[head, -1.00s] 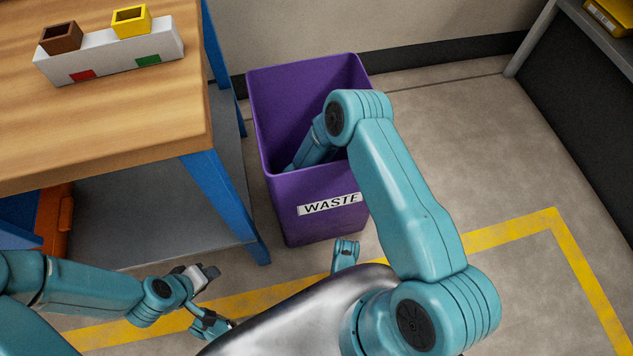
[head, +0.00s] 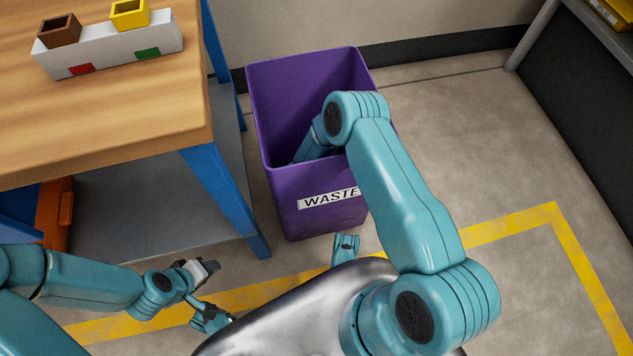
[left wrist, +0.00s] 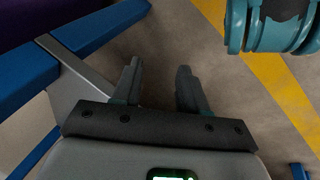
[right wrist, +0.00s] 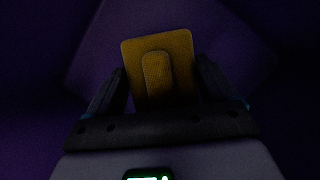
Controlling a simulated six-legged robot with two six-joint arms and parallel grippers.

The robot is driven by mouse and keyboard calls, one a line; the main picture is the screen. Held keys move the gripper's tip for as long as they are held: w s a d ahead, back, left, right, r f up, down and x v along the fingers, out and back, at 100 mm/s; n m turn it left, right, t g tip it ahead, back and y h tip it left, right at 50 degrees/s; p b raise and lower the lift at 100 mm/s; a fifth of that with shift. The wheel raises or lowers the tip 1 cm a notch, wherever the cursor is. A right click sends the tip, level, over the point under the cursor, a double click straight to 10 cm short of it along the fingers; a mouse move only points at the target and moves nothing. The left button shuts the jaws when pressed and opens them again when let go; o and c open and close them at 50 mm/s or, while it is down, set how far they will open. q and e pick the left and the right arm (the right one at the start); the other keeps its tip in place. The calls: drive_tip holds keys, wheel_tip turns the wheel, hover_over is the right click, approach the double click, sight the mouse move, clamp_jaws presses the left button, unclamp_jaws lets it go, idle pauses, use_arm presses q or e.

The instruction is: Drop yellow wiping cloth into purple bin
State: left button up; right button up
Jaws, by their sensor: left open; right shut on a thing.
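The purple bin (head: 290,198) stands on the floor beside the workbench and carries a WASTE label. My right arm reaches down into it, and in the head view its gripper is hidden inside. In the right wrist view my right gripper (right wrist: 160,92) is shut on the yellow wiping cloth (right wrist: 181,46), a flat dark-yellow piece with a raised middle tab, with dim purple walls around it. My left gripper (left wrist: 160,85) is open and empty above the floor; it also shows low at the left in the head view (head: 208,268).
The wooden workbench (head: 110,125) with blue legs is at the left, holding a white block (head: 110,48) with a brown and a yellow holder. An orange crate (head: 57,215) sits under it. Yellow tape (head: 510,229) marks the floor. The floor right of the bin is clear.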

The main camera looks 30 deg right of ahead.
drive_tip(key=shift+f, duration=0.4)
drive_tip(key=o, duration=0.8)
drive_tip(key=p+v, duration=0.3)
drive_tip(key=v, duration=0.3)
drive_tip(key=shift+a+r, duration=0.1)
drive_tip(key=shift+r, duration=0.3)
use_arm(q)
drive_tip(key=shift+g, duration=0.5)
drive_tip(key=s+r, duration=0.1)
drive_tip(key=r, duration=0.1)
drive_tip(key=s+r, duration=0.1)
drive_tip(key=shift+s+d+r+p, duration=0.25)
drive_tip(key=shift+s+r+p, duration=0.05)
drive_tip(key=shift+s+p, duration=0.05)
use_arm(e)
drive_tip(key=shift+s+a+r, duration=0.15)
drive_tip(key=shift+a+r, duration=0.05)
drive_tip(key=shift+r, duration=0.1)
